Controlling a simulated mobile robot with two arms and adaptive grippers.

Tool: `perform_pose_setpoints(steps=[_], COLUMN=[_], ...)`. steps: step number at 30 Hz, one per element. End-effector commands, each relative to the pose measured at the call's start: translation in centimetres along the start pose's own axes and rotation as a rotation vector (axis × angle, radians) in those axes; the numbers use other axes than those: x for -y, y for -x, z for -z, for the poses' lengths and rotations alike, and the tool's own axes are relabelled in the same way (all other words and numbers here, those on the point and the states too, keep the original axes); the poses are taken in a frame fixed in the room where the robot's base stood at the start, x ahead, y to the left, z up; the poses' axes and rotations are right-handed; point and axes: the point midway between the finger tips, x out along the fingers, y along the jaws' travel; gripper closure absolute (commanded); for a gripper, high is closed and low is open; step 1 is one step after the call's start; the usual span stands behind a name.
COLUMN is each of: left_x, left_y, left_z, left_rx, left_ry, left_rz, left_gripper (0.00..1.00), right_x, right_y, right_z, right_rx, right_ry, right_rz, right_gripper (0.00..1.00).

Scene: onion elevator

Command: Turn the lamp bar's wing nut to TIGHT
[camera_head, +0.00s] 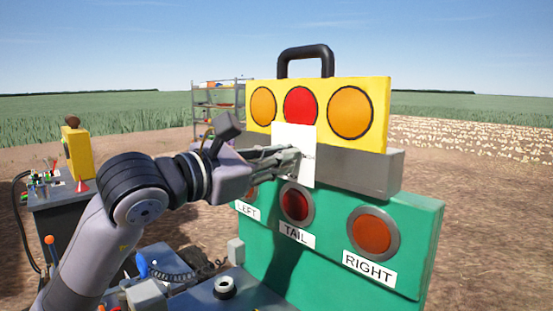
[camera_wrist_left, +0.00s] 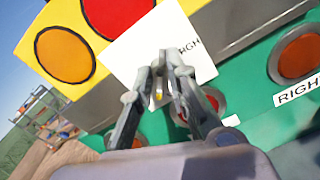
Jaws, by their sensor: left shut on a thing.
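The lamp bar is a yellow panel (camera_head: 374,98) with two amber lamps and a red lamp, on a grey beam (camera_head: 375,172). A white card (camera_head: 293,133) hangs on its front; in the wrist view the card (camera_wrist_left: 135,50) shows partly hidden lettering. My left gripper (camera_head: 297,157) reaches in from the left, its fingertips at the card. In the wrist view the left gripper's fingers (camera_wrist_left: 165,72) are close together around a small brassy piece (camera_wrist_left: 158,96), which looks like the wing nut. Its wings are mostly hidden, so I cannot tell its angle. My right gripper is out of view.
Below the beam is a green board (camera_head: 420,225) with red lamps marked LEFT, TAIL and RIGHT. A black handle (camera_head: 306,50) rises above the panel. A cluttered bench (camera_head: 65,195) stands left, and a shelf rack (camera_head: 218,100) stands behind. Open ground lies at right.

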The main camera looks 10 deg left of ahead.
Motion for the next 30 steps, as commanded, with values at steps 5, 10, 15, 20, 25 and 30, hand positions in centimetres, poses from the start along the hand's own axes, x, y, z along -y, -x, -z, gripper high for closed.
perform_pose_setpoints(steps=[5, 10, 15, 20, 25, 30], left_x=[-0.32, -0.31, -0.31, -0.31, -0.22, -0.12], left_y=[0.16, 0.16, 0.16, 0.15, 0.1, 0.05], left_z=[-0.51, -0.53, -0.53, -0.53, -0.36, -0.2], left_rx=[0.014, 0.014, 0.014, 0.013, 0.009, 0.005], left_ry=[-0.014, -0.025, -0.033, -0.039, -0.037, -0.037], left_rz=[-0.009, -0.008, -0.008, -0.008, -0.005, -0.003], left_gripper=[1.0, 1.0, 1.0, 0.83, 0.71, 0.65], right_x=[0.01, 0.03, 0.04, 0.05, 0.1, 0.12], right_y=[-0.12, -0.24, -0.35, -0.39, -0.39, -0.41], right_z=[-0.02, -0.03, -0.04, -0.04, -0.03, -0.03], right_rx=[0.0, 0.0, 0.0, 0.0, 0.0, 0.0], right_ry=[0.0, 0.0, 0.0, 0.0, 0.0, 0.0], right_rz=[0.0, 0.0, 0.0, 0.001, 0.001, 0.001], right_gripper=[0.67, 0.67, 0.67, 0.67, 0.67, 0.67])
